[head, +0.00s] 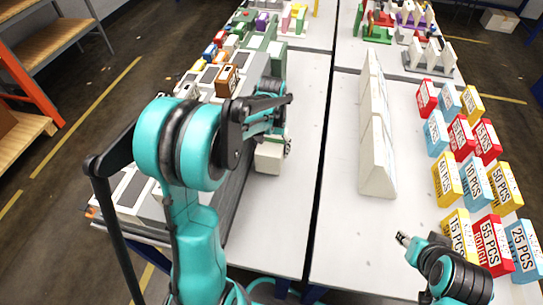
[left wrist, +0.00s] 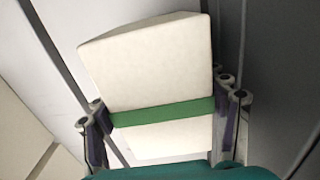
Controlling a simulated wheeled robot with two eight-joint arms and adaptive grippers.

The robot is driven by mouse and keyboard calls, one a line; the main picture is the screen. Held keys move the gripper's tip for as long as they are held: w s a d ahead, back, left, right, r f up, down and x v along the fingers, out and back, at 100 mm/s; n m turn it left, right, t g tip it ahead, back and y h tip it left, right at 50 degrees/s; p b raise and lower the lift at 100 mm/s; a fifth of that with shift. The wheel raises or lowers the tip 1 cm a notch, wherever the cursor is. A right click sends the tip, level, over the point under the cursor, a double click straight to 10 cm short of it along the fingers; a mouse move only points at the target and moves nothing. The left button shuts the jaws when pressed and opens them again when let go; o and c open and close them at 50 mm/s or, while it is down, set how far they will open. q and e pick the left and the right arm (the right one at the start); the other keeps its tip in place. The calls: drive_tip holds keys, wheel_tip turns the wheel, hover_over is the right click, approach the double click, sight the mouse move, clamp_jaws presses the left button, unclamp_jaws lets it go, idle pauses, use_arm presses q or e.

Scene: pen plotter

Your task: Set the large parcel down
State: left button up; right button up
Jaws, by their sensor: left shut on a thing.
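The large parcel is a cream box with a green band, seen close up in the left wrist view (left wrist: 150,70). Its pale lower part (head: 268,160) shows in the head view beside the conveyor, over the left white table. My left gripper (left wrist: 165,118) is shut on the parcel, with a finger on each side near the green band. In the head view, this gripper (head: 285,143) is partly hidden behind my arm. I cannot tell whether the parcel touches the table. My right gripper (head: 403,239) is low over the right table, apart from everything; its jaws are too small to read.
A long white divider (head: 376,140) stands on the right table (head: 345,225). Several labelled boxes (head: 458,180) fill that table's right side. The conveyor (head: 235,185) with several small items lies left of the parcel. The left table's front part (head: 285,225) is bare.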

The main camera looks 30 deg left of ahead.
use_arm(q)
drive_tip(key=shift+f+b, duration=0.4)
drive_tip(key=shift+f, duration=1)
drive_tip(key=shift+f, duration=0.1)
drive_tip(key=o, duration=1.2)
drive_tip(key=shift+o, duration=0.2)
